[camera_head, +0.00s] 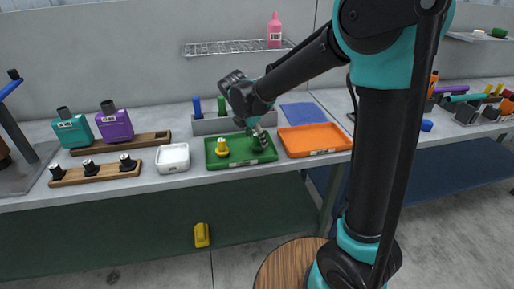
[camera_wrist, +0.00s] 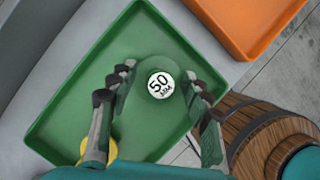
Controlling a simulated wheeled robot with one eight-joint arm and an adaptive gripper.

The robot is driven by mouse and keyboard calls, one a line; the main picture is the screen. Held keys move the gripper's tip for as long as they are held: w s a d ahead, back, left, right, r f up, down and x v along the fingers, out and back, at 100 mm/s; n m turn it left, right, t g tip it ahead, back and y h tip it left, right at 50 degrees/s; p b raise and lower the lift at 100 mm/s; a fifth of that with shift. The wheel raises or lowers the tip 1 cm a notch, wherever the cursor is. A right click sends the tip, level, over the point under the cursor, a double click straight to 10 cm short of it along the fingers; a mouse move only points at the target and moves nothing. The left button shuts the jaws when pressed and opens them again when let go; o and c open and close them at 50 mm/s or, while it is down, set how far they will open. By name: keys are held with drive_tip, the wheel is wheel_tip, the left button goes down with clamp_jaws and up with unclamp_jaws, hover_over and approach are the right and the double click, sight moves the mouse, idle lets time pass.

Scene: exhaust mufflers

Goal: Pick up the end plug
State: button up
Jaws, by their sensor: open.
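A green round piece with a white label reading 50 (camera_wrist: 160,86), which looks like the end plug, stands in the green tray (camera_wrist: 62,122). My gripper (camera_wrist: 158,80) is open, with one finger on each side of this piece. I cannot tell whether the fingers touch it. In the head view my gripper (camera_head: 258,141) is low over the right part of the green tray (camera_head: 240,163) and hides the piece. A yellow piece (camera_head: 221,148) stands in the tray's left part; it shows partly behind my gripper in the wrist view (camera_wrist: 110,148).
An orange tray (camera_head: 315,139) lies right of the green tray, and a white container (camera_head: 172,158) stands left. A grey holder (camera_head: 212,125) with blue and green uprights is behind. A wooden barrel (camera_wrist: 262,135) shows beyond the bench edge. A yellow object (camera_head: 201,235) is below the bench.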

clamp_jaws()
drive_tip(key=shift+r, duration=0.15)
